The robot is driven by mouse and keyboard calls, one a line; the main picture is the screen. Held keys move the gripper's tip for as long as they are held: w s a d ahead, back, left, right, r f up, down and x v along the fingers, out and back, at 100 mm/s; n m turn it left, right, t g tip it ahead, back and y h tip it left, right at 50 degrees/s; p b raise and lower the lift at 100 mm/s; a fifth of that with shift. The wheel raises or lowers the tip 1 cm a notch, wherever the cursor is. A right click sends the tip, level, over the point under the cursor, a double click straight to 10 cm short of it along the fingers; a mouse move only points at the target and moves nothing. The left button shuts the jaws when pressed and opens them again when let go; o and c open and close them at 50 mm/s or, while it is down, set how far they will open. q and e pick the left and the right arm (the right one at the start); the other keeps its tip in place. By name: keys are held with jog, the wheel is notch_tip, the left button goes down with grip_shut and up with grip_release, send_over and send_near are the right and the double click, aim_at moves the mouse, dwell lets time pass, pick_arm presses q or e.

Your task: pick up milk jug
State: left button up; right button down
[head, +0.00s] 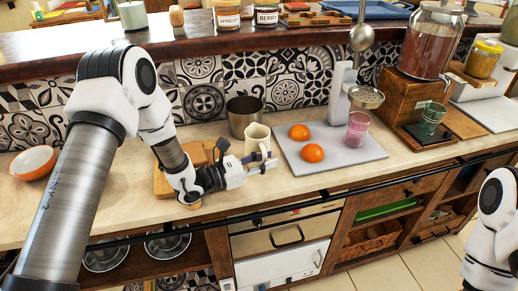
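A cream jug (257,137), which looks like the milk jug, stands upright on the counter in front of a grey metal pot. Its lower part is partly hidden by my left gripper. My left gripper (270,161) is at the near side of the jug, low over the counter, with its fingers pointing right. The fingers look apart with nothing visible between them. I cannot tell whether they touch the jug. My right gripper is out of view; only part of my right arm shows at the right edge.
The grey metal pot (243,112) stands just behind the jug. A wooden board (163,184) lies left of my gripper. A grey tray (345,160) with two oranges (312,153) and a pink glass (357,130) is to the right. An orange bowl (34,162) sits far left.

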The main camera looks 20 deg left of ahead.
aim_at(264, 154)
pick_arm(q)
jog(key=shift+w, duration=0.1)
grip_shut()
jog(key=shift+r, duration=0.15)
jog(key=shift+r+b, duration=0.45)
jog(key=shift+r, duration=1.05)
jog(key=shift+s+r, duration=0.1)
jog(key=shift+s, duration=0.2)
jog(key=s+a+r, duration=0.1)
jog(key=s, duration=1.4)
jog(key=shift+s+r, duration=0.25)
